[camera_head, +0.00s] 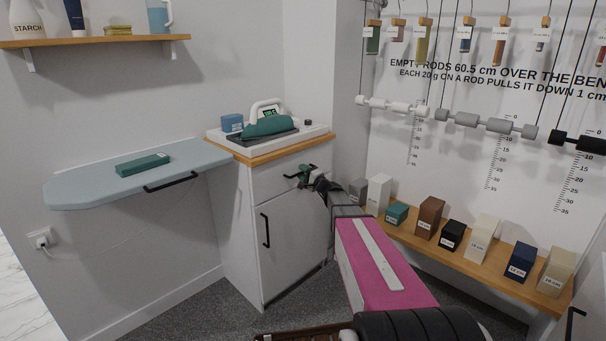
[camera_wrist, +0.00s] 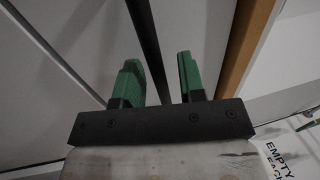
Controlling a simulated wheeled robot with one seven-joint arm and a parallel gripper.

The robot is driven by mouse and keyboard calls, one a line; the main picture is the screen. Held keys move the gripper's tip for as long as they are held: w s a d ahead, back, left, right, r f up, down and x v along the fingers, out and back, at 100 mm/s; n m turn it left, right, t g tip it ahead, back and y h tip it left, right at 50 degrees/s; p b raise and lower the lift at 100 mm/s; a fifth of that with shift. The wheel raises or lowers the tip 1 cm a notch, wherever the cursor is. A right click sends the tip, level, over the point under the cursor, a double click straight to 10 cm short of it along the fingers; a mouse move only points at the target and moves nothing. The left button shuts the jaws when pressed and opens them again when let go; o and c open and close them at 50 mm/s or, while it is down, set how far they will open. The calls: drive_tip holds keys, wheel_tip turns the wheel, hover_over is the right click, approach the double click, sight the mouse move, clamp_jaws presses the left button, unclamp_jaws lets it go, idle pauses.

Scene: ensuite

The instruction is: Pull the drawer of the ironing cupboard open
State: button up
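The ironing cupboard (camera_head: 243,229) is a white unit with a wooden top. Its drawer (camera_head: 268,182) is the upper front panel and looks flush with the cupboard, so shut. My gripper (camera_head: 306,174) is at the drawer front, just under the top, and partly hides the drawer's handle. In the wrist view, the dark bar handle (camera_wrist: 147,40) runs between the two green fingers of my gripper (camera_wrist: 159,65). The fingers are apart, one on each side of the bar, with gaps visible. The drawer front (camera_wrist: 195,25) lies behind them.
A door with a black handle (camera_head: 265,230) is below the drawer. An iron (camera_head: 266,118) stands on top. A fold-out ironing board (camera_head: 90,183) is at the left. A bench (camera_head: 470,252) with several labelled blocks is at the right. Carpet in front is partly clear.

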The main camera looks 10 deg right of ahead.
clamp_jaws()
drive_tip(key=shift+s, duration=0.15)
